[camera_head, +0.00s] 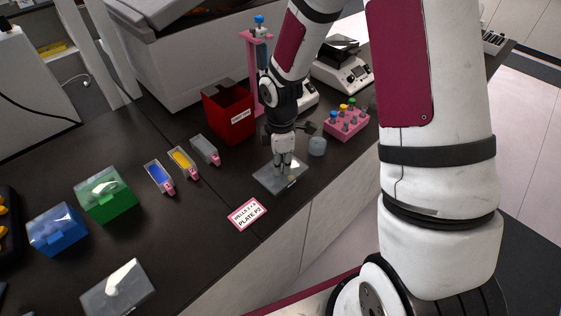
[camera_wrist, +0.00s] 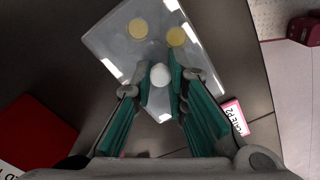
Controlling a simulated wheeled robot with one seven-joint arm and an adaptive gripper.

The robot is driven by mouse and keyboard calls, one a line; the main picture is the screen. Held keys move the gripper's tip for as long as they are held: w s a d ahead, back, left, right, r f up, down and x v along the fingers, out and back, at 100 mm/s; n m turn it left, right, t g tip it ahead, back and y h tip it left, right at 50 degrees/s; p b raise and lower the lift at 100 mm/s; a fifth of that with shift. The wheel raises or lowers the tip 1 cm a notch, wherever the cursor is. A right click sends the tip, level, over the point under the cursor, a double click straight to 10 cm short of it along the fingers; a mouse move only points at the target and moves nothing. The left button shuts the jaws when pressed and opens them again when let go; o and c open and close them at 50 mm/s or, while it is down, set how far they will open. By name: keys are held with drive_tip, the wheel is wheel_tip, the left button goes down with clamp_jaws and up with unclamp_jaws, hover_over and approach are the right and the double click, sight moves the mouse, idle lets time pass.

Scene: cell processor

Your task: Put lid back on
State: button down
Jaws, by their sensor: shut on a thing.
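My gripper (camera_head: 283,162) points down over a clear, flat, rectangular lid (camera_head: 270,180) near the counter's front edge. In the wrist view my gripper (camera_wrist: 160,82) has its teal finger pads on both sides of a small white round knob (camera_wrist: 160,75) on the lid (camera_wrist: 118,42), and it is shut on that knob. Two yellow round patches (camera_wrist: 138,28) show at or through the clear surface. I cannot tell whether the lid is raised from or resting on what lies below. A pink-edged card (camera_head: 247,214) reading "PLATE P2" lies in front of it.
A pink rack (camera_head: 347,123) with coloured caps and a small grey round item (camera_head: 317,146) stand close on the right. A red bin (camera_head: 229,112) is behind left. Blue (camera_head: 57,230) and green (camera_head: 105,195) boxes and another clear box (camera_head: 118,289) are left.

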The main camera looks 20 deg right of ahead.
drive_tip(key=c, duration=1.5)
unclamp_jaws()
wheel_tip(320, 180, up, 12)
drive_tip(key=shift+f, duration=0.1)
